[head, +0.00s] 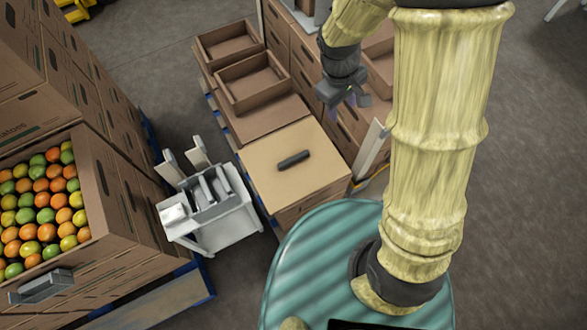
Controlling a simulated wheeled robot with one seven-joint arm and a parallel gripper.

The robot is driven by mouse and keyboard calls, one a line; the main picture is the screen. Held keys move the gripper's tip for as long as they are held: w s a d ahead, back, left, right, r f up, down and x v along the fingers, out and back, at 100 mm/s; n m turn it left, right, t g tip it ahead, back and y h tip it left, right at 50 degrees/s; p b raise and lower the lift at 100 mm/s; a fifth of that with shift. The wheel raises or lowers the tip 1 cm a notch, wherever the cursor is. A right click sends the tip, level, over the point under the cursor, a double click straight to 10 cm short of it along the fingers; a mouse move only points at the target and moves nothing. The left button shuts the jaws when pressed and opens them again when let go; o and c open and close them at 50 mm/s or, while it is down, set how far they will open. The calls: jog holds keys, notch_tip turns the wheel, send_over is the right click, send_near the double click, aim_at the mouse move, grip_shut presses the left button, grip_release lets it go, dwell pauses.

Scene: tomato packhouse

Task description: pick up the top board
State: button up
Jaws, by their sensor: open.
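A light tan flat board (262,160) with a dark bar handle (294,160) across its middle lies on top of a stack of brown cartons at the centre of the head view. I cannot tell whether other boards lie beneath it. My gripper (345,97) is open and seems empty. It hangs from the arm up and to the right of the board, apart from the handle in the picture. The exact height of my gripper above the board is hard to tell.
Open empty cartons (252,92) stand behind the board. A white cart (232,225) holding grey items is left of it. A crate of tomatoes (95,185) stands at far left, among stacked cartons. More cartons stand behind my gripper.

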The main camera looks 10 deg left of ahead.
jog(key=a+f+n+t+h+b, duration=0.2)
jog(key=a+f+n+b, duration=0.6)
jog(key=f, duration=0.8)
jog(key=a+f+n+t+h+b, duration=0.2)
jog(key=a+f+n+b, duration=0.5)
jog(key=a+f+b, duration=0.5)
jog(key=a+f+h, duration=0.1)
jog(key=a+f, duration=0.2)
jog(key=f, duration=0.2)
jog(key=shift+s+a+f+n+t, duration=0.15)
jog(key=shift+s+a+n+t, duration=0.15)
jog(key=shift+n+t, duration=0.1)
jog(key=b, duration=0.2)
send_near(291, 159)
jog(key=x, duration=0.4)
jog(key=shift+w+f, duration=0.15)
jog(key=shift+w, duration=0.25)
jog(key=shift+s+b+x, duration=0.15)
jog(key=shift+b+x, duration=0.25)
jog(key=shift+x, duration=0.9)
jog(key=shift+s+b+x, duration=0.2)
jog(key=shift+b+x, duration=0.15)
jog(key=shift+x, duration=1)
jog(key=shift+d, duration=0.2)
